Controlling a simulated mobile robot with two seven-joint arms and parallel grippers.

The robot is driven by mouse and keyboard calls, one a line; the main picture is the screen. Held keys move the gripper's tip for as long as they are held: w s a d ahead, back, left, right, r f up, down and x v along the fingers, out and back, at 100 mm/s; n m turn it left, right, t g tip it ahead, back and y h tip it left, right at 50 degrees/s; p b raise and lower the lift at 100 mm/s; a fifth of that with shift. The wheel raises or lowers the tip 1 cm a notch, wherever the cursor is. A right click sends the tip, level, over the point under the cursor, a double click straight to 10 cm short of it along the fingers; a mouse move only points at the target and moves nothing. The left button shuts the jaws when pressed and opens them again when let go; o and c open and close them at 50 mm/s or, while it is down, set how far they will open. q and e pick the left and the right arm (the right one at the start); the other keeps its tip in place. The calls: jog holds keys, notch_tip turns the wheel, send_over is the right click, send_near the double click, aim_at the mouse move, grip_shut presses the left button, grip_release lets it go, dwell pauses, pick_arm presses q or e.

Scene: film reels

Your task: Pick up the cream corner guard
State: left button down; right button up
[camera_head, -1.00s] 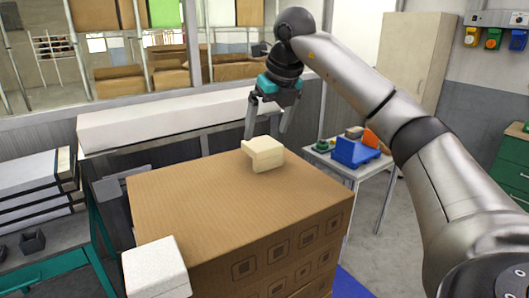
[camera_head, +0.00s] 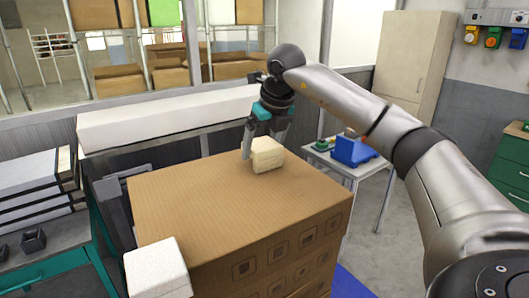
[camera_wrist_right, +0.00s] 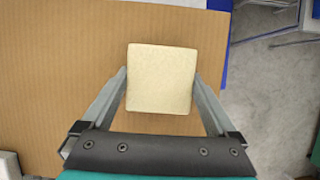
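The cream corner guard (camera_head: 267,154) is a pale block on the top of the large cardboard-brown box stack (camera_head: 200,200), near its back edge. In the right wrist view the guard (camera_wrist_right: 160,78) shows as a near-square pale top face. My right gripper (camera_head: 264,142) is lowered over it from above, with one finger on each side. In the wrist view the fingertips are close to the guard's left and right edges, and the fingers stand wide apart. I cannot tell whether they touch it. My left gripper is not in view.
A white block (camera_head: 157,268) sits at the stack's front left corner. A long white carton (camera_head: 165,119) lies behind the stack. A small table with a blue bin (camera_head: 352,150) stands to the right. Most of the stack's top is clear.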

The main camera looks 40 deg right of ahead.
jog(key=c, duration=0.6)
jog(key=shift+o, duration=0.2)
